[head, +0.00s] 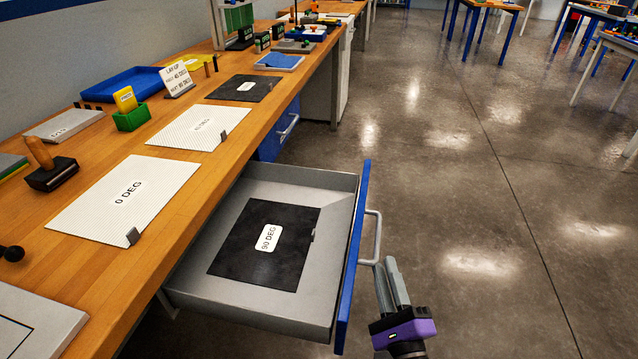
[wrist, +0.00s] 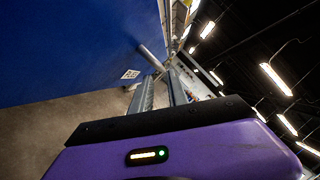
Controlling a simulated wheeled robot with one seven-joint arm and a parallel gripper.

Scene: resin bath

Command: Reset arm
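My gripper (head: 385,264) is at the lower right in the head view, in front of the open drawer and just below its bar handle (head: 375,236). Its grey fingers point up, and a gap shows between them in the wrist view (wrist: 162,82). They are open with nothing between them. In the wrist view the handle (wrist: 152,58) shows just beyond the fingertips, and the blue drawer front (wrist: 70,50) fills the upper left. I cannot tell whether the fingers touch the handle.
The grey drawer (head: 190,296) stands pulled out, holding a black "90 DEG" sheet (head: 235,250). White "0 DEG" (head: 90,215) and "45 DEG" (head: 175,135) sheets lie on the wooden bench (head: 225,165), near a blue tray (head: 125,84). Open floor (head: 480,200) lies to the right.

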